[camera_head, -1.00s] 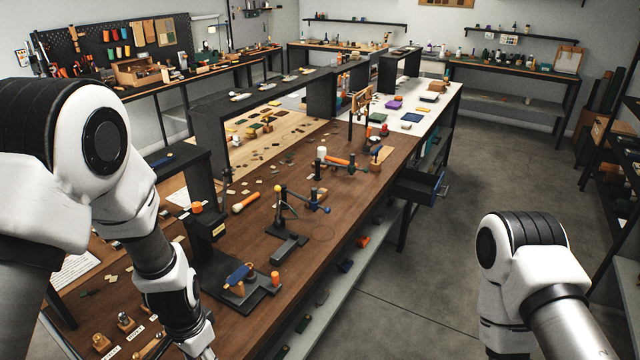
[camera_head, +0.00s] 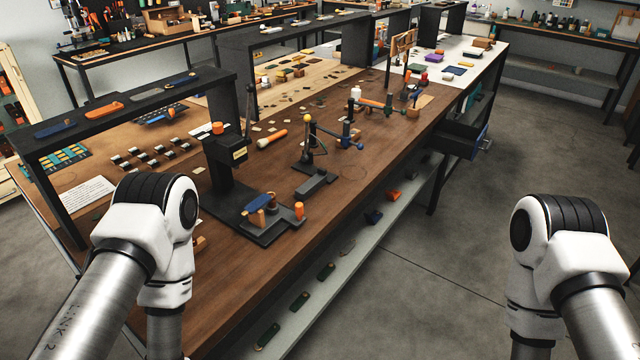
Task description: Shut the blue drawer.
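The blue drawer (camera_head: 483,141) is at the right side of the long workbench, toward its far half. It sticks out from under the bench top over the aisle, so it is open. Its front is blue with a small light handle (camera_head: 486,144), and its side is dark. My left arm is at the lower left and my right arm is at the lower right. Both arms are well apart from the drawer. Both grippers are below the picture's edge and hidden.
The long brown workbench (camera_head: 212,303) carries a black stamping press (camera_head: 228,165), a second small press-like tool (camera_head: 311,150) and scattered parts. A lower shelf (camera_head: 330,303) holds several small items. The grey floor (camera_head: 455,270) in the aisle right of the bench is clear.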

